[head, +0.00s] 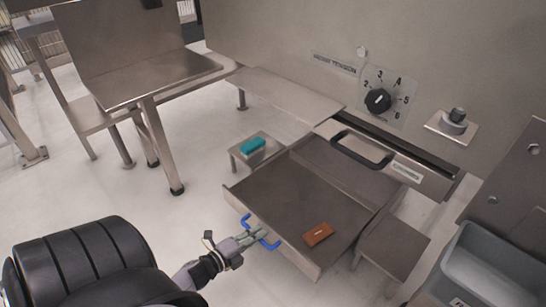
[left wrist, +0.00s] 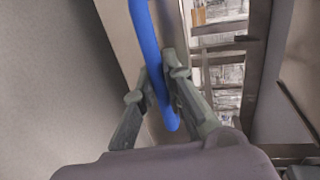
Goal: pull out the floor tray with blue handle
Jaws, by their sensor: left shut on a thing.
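The floor tray (head: 290,205) is a wide, shallow metal tray standing out from the machine in the head view. Its blue handle (head: 268,244) is on the front wall, and part of it is hidden by my fingers. My left gripper (head: 256,237) is at the handle and shut on it. In the left wrist view the blue handle (left wrist: 146,50) runs between the two fingers of the left gripper (left wrist: 160,90). A reddish-brown block (head: 318,235) lies in the tray near its front right. My right gripper is not in view.
A small stand with a teal block (head: 252,146) is left of the tray. A low metal stand (head: 394,246) is close on the right, with a grey bin (head: 490,265) beyond. The machine has a dial (head: 378,101) and a black handle (head: 362,148). Floor is clear at front left.

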